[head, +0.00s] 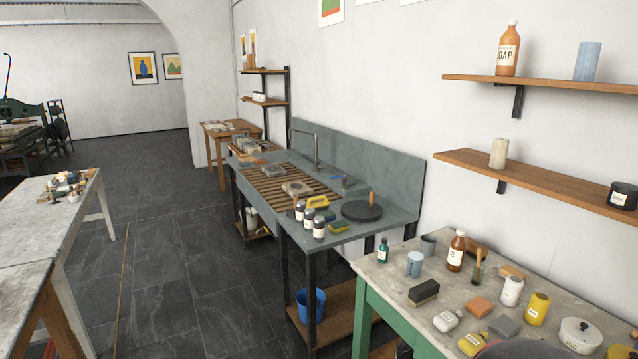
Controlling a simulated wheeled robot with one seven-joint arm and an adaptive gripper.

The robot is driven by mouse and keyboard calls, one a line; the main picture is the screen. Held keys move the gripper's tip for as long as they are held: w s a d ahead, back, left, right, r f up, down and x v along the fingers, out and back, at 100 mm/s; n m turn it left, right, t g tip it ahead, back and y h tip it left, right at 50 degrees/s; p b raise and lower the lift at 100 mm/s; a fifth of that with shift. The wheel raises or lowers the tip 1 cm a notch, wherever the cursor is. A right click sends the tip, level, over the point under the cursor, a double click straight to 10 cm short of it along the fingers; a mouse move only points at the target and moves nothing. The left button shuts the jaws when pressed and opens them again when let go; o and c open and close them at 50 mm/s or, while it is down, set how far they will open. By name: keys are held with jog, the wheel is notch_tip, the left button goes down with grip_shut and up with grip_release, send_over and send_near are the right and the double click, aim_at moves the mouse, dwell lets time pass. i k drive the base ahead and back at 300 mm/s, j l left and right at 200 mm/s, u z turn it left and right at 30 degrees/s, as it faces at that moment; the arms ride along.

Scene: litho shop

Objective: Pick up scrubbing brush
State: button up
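A yellow-handled item (318,202) on the grey sink bench could also be a brush; I cannot tell. My gripper is not seen. A dark shape at the bottom edge, right of centre, is cut off and unclear.
The sink bench (350,236) stands behind. Another table (40,230) is at left, with open floor (190,270) between.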

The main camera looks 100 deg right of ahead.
aim_at(318, 205)
jog(key=l+z, duration=0.15)
jog(key=z, duration=0.3)
jog(key=i+z, duration=0.1)
jog(key=z, duration=0.4)
jog(key=i+l+z, duration=0.1)
jog(key=z, duration=0.35)
jog(key=l+z, duration=0.1)
jog(key=z, duration=0.4)
jog(key=i+z, duration=0.15)
jog(key=z, duration=0.3)
jog(key=i+j+z, duration=0.15)
jog(key=i+z, duration=0.25)
jog(key=i+j+z, duration=0.4)
jog(key=i, duration=0.15)
jog(key=i+j+z, duration=0.8)
jog(key=i+j, duration=0.2)
jog(key=j, duration=0.2)
jog(key=i+j, duration=0.25)
jog(key=j, duration=0.15)
jog(key=i+j, duration=0.2)
jog(key=j, duration=0.2)
